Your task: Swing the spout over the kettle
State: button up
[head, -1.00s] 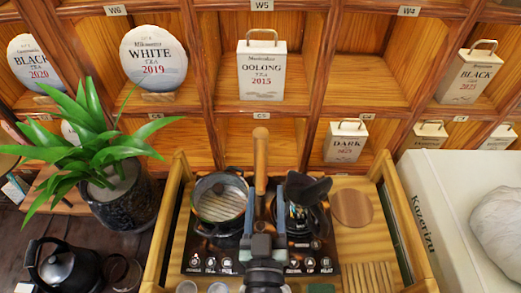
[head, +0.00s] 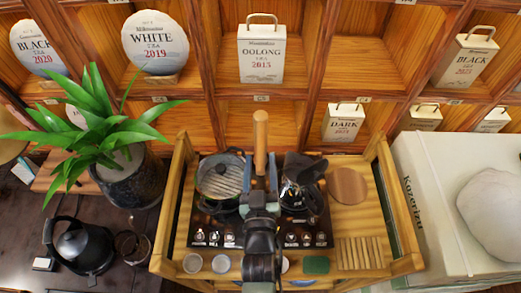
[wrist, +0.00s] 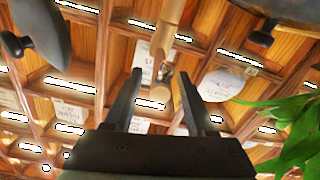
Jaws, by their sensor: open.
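The spout (head: 260,145) is a light wooden tube standing at the middle of the stove tray, and it also shows in the wrist view (wrist: 168,30). My gripper (head: 259,176) is open just in front of it. In the wrist view, the spout's near part appears between the open fingers of my gripper (wrist: 160,76); I cannot tell whether they touch it. A dark kettle (head: 304,183) sits on the right of the stove. A dark pot with a slatted top (head: 220,178) sits on the left. The spout stands between them. My arm hides part of the stove.
The wooden tray (head: 168,225) has raised side rails. A round wooden board (head: 347,186) and a slatted rack (head: 361,252) lie at its right. A plant (head: 95,130) and another black kettle (head: 80,245) stand left. A white box (head: 430,210) stands right.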

aim_at(261, 154)
jog(key=shift+w, duration=1.55)
grip_shut()
